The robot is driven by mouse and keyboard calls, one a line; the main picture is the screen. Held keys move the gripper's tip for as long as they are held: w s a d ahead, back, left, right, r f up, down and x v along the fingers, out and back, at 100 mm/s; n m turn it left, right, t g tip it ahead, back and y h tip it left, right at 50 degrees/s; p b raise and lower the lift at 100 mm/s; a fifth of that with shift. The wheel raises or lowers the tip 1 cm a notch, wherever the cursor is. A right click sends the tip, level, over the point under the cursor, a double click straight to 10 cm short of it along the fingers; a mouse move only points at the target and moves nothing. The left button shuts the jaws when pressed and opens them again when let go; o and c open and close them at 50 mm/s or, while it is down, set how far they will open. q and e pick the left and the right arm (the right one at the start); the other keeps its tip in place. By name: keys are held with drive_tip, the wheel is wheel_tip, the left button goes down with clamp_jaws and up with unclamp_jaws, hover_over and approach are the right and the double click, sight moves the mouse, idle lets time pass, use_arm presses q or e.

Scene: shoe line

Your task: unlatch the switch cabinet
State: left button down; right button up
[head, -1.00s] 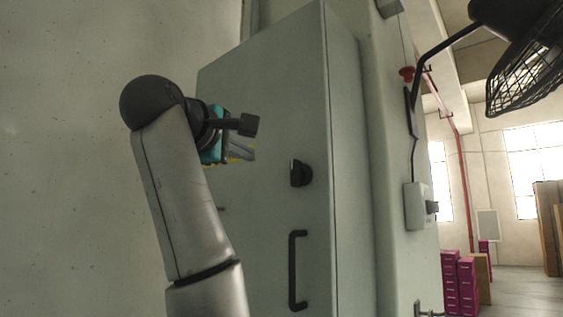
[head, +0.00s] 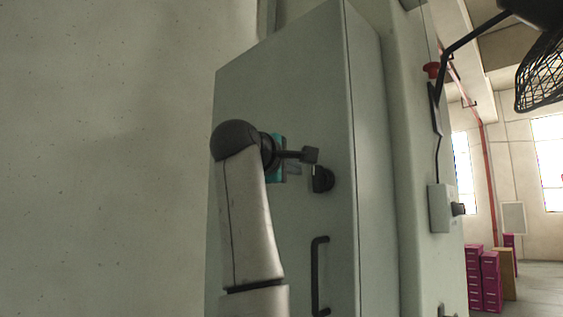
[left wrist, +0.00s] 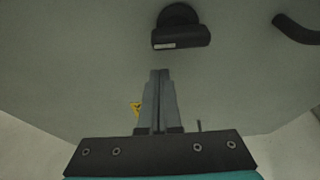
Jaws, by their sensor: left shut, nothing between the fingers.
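The grey switch cabinet (head: 285,85) stands with its door shut, ahead of my left arm. A black latch knob (head: 322,179) sits on the door; in the left wrist view the knob (left wrist: 181,32) is at the top centre, with a pale label on its edge. A black bar handle (head: 316,275) is below it; its end shows in the left wrist view (left wrist: 297,29). My left gripper (head: 300,170) is just left of the knob. In the left wrist view its fingers (left wrist: 160,75) are together and empty, pointing at the knob with a small gap. My right gripper is out of view.
A small box with a black knob (head: 441,208) and a red button (head: 432,70) are on the structure right of the cabinet. A black caged fan (head: 543,75) hangs at top right. Magenta boxes (head: 482,277) stand on the floor behind.

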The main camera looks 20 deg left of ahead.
sight(329, 180)
use_arm(q)
drive_tip(key=shift+s+d, duration=0.25)
drive_tip(key=shift+d, duration=0.35)
drive_tip(key=shift+s+d, duration=0.2)
drive_tip(key=shift+d, duration=0.35)
